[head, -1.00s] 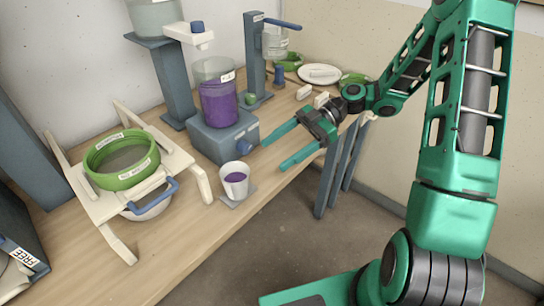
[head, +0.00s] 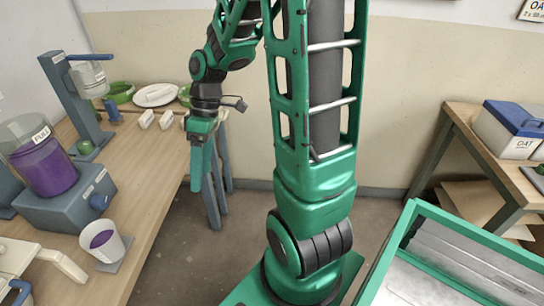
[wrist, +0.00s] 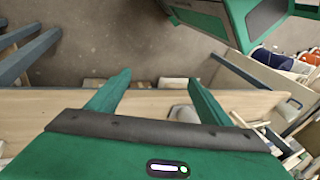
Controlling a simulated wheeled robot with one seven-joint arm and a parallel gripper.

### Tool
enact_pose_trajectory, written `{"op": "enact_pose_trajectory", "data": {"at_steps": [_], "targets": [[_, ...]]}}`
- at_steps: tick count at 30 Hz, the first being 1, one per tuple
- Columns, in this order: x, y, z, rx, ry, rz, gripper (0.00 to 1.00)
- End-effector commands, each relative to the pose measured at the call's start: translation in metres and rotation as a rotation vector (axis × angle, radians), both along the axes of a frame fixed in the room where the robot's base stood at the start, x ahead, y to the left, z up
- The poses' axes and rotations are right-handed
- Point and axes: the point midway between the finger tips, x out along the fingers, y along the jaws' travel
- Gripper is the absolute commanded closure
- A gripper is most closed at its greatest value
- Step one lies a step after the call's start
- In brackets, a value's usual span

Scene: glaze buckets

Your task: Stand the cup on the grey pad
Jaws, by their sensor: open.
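The cup (head: 102,241) is white with purple liquid inside and stands upright at the front edge of the wooden counter. The grey pad (head: 122,252) is a thin square under the cup and shows past its right side; the cup appears to rest on it. My gripper (head: 197,165) hangs by the counter's front edge, farther back than the cup and well apart from it, fingers pointing down. In the wrist view, my gripper (wrist: 157,80) is open with nothing between its fingers. I cannot make out the cup or pad in the wrist view.
A blue-grey dispenser (head: 68,203) with a purple tank stands behind the cup. White blocks (head: 147,119), a white plate (head: 158,95) and green rings (head: 120,92) lie at the counter's far end. A green-rimmed bin (head: 455,231) is at the right.

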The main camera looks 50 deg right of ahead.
Motion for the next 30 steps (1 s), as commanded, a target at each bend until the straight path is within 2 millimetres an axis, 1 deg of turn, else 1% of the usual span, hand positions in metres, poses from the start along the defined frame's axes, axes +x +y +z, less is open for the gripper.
{"op": "enact_pose_trajectory", "data": {"at_steps": [1, 3, 5, 6, 8, 9, 12, 15, 18, 22, 30], "targets": [[-0.011, -0.011, 0.009, -0.058, 0.012, -0.089, 0.27], [-0.028, -0.027, 0.018, -0.13, 0.039, -0.228, 0.27], [-0.042, -0.04, 0.026, -0.186, 0.055, -0.35, 0.27], [-0.054, -0.048, 0.031, -0.218, 0.067, -0.434, 0.27], [-0.07, -0.06, 0.038, -0.262, 0.079, -0.562, 0.27], [-0.082, -0.067, 0.043, -0.287, 0.089, -0.646, 0.27], [-0.11, -0.082, 0.052, -0.334, 0.106, -0.849, 0.27], [-0.133, -0.093, 0.057, -0.36, 0.123, -1.016, 0.27], [-0.15, -0.1, 0.06, -0.373, 0.135, -1.13, 0.27], [-0.16, -0.101, 0.061, -0.379, 0.144, -1.203, 0.27], [-0.161, -0.102, 0.061, -0.38, 0.146, -1.212, 0.27]]}}
